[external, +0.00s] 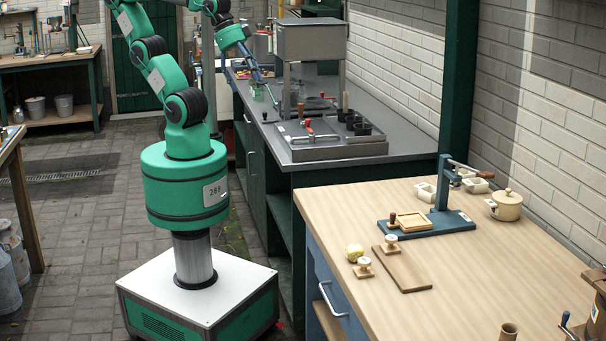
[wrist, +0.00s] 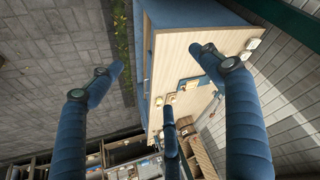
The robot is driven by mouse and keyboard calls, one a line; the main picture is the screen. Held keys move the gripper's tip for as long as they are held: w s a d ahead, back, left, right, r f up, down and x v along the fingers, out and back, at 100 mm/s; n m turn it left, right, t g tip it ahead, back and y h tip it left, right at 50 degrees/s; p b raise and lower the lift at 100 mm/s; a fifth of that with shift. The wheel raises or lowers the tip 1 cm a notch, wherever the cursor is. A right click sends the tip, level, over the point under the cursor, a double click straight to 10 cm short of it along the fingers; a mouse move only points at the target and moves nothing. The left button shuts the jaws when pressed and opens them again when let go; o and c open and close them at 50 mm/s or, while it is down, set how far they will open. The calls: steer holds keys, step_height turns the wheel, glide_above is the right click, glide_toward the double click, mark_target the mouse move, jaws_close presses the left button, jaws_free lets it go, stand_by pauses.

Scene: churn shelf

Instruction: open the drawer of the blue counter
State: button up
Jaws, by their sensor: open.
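The blue counter (external: 470,260) has a pale wooden top and stands at the front right in the external view. Its blue drawer front (external: 318,283) faces left and carries a pale bar handle (external: 332,299). The drawer looks shut there. In the wrist view the counter (wrist: 190,45) appears tilted beyond the fingers, its handle side (wrist: 146,72) to the left. My gripper (external: 266,88) is above the far grey counter, well away from the drawer and touching no part of it. Its blue fingers (wrist: 160,75) are spread open and empty in the wrist view.
Small wooden pieces, a board (external: 403,270) and a blue press (external: 442,222) stand on the wooden top. The paved floor left of the counters is mostly clear.

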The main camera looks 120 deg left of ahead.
steer(key=c, duration=0.8)
steer(key=shift+w+a, duration=0.1)
steer(key=shift+w, duration=0.4)
steer(key=shift+c, duration=0.2)
steer(key=w+d+f+m+g+y+p, duration=0.1)
steer(key=w+f+g+y+p, duration=0.15)
steer(key=w, duration=0.65)
steer(key=w+d+f+m+g+y+p, duration=0.1)
steer(key=w+f+y, duration=0.15)
steer(key=w, duration=0.75)
steer(key=w+d+f+m+t+y+p, duration=0.3)
steer(key=w+d+f+m+t+y, duration=0.15)
steer(key=w+d+f, duration=1.2)
steer(key=w+d+f+m+t+h+p, duration=0.1)
steer(key=d+f+m+t, duration=0.5)
steer(key=d+f, duration=1.7)
steer(key=shift+d+f+t+h+p, duration=0.25)
steer(key=shift+d+t+h+p, duration=0.5)
steer(key=shift+t+h, duration=0.4)
